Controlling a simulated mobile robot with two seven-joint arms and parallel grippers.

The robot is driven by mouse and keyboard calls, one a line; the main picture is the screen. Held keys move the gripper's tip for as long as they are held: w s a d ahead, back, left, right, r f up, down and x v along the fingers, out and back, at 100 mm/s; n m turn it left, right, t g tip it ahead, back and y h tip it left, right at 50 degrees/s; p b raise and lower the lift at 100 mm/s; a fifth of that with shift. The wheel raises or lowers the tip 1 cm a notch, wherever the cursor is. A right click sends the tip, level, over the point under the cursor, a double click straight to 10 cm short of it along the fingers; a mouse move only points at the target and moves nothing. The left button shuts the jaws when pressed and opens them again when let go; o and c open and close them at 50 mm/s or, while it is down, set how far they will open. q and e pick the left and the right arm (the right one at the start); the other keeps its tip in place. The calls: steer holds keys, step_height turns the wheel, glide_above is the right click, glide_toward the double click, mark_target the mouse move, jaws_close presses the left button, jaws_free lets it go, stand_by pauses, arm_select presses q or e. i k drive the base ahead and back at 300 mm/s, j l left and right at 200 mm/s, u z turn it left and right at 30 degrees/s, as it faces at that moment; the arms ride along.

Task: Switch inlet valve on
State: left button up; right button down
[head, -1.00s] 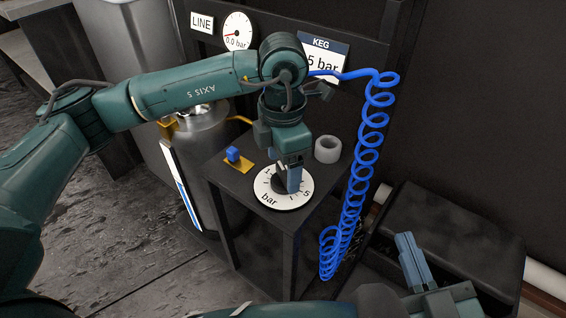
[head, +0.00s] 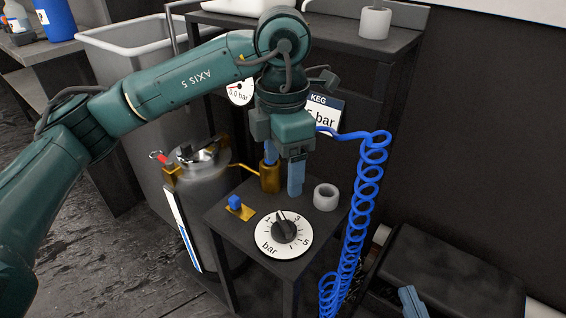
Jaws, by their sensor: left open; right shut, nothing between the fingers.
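A small blue handle (head: 235,201) sits on a brass base (head: 242,212) on the dark stand; it may be the inlet valve, though no label shows. A round white pressure dial (head: 283,234) with a black knob lies in front of it, its pointer towards the far side. My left gripper (head: 283,178) is open and empty, pointing down above the stand, behind the dial and clear of it. It partly hides a brass cylinder (head: 270,181). Only the tip of my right gripper (head: 412,301) shows at the bottom right edge, shut and empty.
A steel keg (head: 207,180) with a red-handled fitting (head: 161,158) stands left of the stand. A gauge (head: 240,92) is partly hidden by my arm. A tape roll (head: 326,197) and a coiled blue hose (head: 355,230) are on the right.

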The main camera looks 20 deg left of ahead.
mark_target(235, 203)
steer(key=k, duration=1)
